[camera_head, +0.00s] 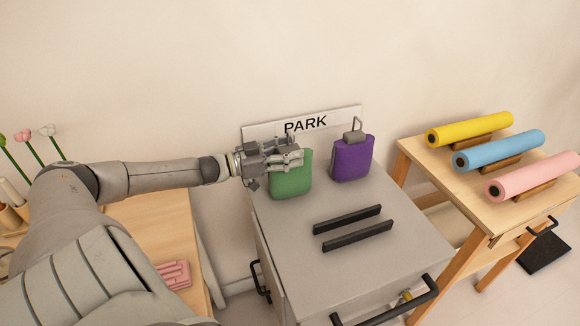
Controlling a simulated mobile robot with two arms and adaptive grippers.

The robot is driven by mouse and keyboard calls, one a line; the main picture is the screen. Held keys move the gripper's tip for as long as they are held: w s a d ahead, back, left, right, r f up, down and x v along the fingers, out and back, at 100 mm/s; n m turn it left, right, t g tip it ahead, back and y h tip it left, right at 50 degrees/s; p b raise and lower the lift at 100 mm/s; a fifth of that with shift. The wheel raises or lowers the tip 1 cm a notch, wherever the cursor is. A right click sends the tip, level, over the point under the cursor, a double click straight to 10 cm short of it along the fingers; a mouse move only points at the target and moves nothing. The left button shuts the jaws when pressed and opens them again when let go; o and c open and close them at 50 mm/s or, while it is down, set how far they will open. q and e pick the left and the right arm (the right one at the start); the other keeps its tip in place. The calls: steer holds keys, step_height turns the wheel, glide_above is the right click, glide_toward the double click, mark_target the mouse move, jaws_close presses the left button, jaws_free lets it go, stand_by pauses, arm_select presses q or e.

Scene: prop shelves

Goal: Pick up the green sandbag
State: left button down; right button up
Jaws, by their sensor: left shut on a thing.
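The green sandbag (291,183) stands upright on the grey cabinet top (300,250), towards its back left. My left gripper (298,156) reaches in from the left at the top of the green sandbag and is shut on it. The fingers hide the bag's handle and upper edge. The bag's base appears to be at the cabinet top; I cannot tell whether it is lifted slightly. My right gripper is not in view.
A purple sandbag (352,160) with a grey handle stands close on the right. Two black bars (350,228) lie in front. A "PARK" sign (335,119) stands behind. A wooden table (480,205) holds yellow, blue and pink rolls (497,152).

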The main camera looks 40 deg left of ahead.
arm_select(q)
steer(key=shift+w+r, duration=0.15)
steer(key=shift+r, duration=0.15)
steer(key=shift+r, duration=0.1)
